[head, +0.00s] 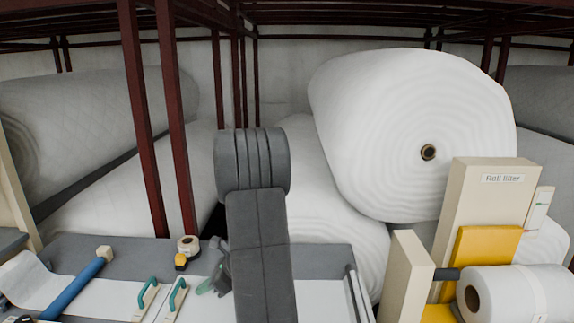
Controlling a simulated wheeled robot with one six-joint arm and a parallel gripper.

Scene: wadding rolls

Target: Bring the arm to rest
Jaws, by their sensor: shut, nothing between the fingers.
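My arm (258,240) is the only task object I can make out. It rises as a dark grey link from the bottom edge, right of the bench's middle, to a thick ribbed joint (252,160) in front of the white rolls.
A grey bench (325,262) holds a blue tube (75,290), two teal-handled tools (147,294) and a tape measure (188,246). Right stands a cream roll lifter (480,200) beside a small white roll (515,293). Behind are a large white roll (390,120) and dark red rack posts (178,120).

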